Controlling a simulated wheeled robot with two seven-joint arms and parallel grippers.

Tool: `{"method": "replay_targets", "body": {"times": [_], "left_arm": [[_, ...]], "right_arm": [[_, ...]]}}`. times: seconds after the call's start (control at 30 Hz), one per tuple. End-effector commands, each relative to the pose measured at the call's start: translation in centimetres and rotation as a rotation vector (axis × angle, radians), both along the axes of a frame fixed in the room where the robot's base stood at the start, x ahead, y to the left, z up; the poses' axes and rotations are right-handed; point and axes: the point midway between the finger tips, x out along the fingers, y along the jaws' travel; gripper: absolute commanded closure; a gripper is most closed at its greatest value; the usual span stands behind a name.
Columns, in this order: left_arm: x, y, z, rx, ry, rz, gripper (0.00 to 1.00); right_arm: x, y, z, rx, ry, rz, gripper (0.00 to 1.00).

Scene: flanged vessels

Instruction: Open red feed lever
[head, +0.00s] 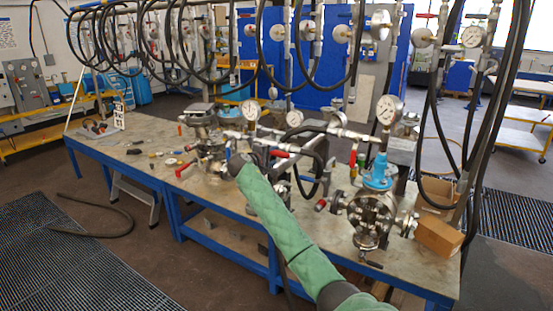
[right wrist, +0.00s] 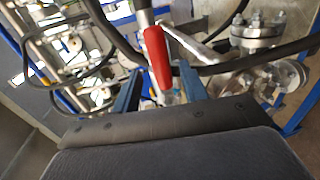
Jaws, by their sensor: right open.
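A red lever handle (right wrist: 157,57) hangs in the middle of the right wrist view, pointing down between the two blue fingers of my right gripper (right wrist: 161,80). The jaws are apart, one finger on each side of the handle, with a visible gap on both sides. In the head view my right arm in its green sleeve reaches to the pipework at mid-bench, with the gripper (head: 231,160) mostly hidden by the sleeve and fittings. A red handle (head: 280,153) shows just right of it; I cannot tell whether it is the same one. My left gripper is out of view.
A flanged vessel (head: 371,217) with a blue neck stands at the bench's right, beside cardboard boxes (head: 438,236). Gauges and black hoses crowd above the bench (head: 130,150). Small loose parts lie on its left half. A dark hose (right wrist: 225,67) passes close behind the handle.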

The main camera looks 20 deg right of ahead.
Motion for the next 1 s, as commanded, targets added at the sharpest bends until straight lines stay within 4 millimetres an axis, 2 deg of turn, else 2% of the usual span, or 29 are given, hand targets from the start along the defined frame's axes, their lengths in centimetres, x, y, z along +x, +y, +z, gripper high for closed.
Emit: {"method": "replay_targets", "body": {"times": [0.2, 0.4, 0.83, 1.0], "left_arm": [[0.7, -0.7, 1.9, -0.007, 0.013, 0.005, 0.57], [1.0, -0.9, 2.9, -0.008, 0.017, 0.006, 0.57], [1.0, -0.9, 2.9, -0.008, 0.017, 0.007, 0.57], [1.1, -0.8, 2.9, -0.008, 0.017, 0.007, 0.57]], "right_arm": [[-1.4, 1.9, 0.3, 0.000, 0.000, 0.001, 0.57], [-1.9, 2.6, 0.6, 0.000, 0.000, 0.001, 0.57], [-1.9, 2.6, 0.6, 0.001, -0.001, 0.000, 0.57], [-1.8, 2.7, 0.7, 0.031, -0.051, 0.001, 0.57]]}}
